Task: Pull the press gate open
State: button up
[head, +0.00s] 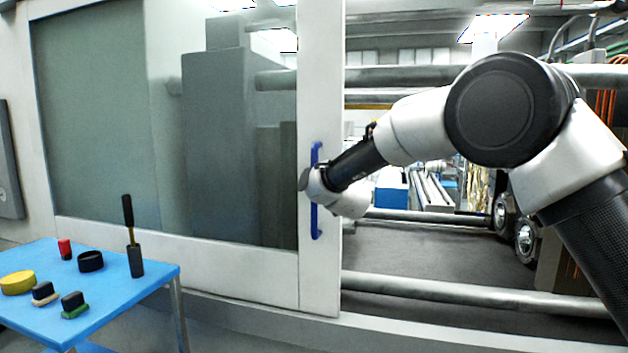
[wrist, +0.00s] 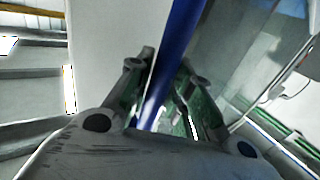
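The press gate (head: 320,275) is a white-framed sliding panel with a large window. To the right of its edge the press interior shows through a wide opening. A blue upright bar handle (head: 317,222) is fixed on the gate's right frame. My gripper (head: 312,185) is at the middle of this handle. In the wrist view the blue handle (wrist: 180,45) runs between the two fingers of my gripper (wrist: 165,75), which close in on it from both sides. The fingertips are partly hidden in the head view.
A blue table (head: 120,290) stands at front left, with a yellow round piece (head: 17,283), a black ring (head: 90,261), a red piece (head: 65,249), an upright black-handled tool (head: 130,225) and small blocks. Horizontal bars (head: 470,292) cross the opening.

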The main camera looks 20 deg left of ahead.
jog(key=shift+o, duration=1.4)
jog(key=shift+s+d, duration=0.1)
jog(key=v, duration=1.2)
jog(key=shift+f, duration=0.15)
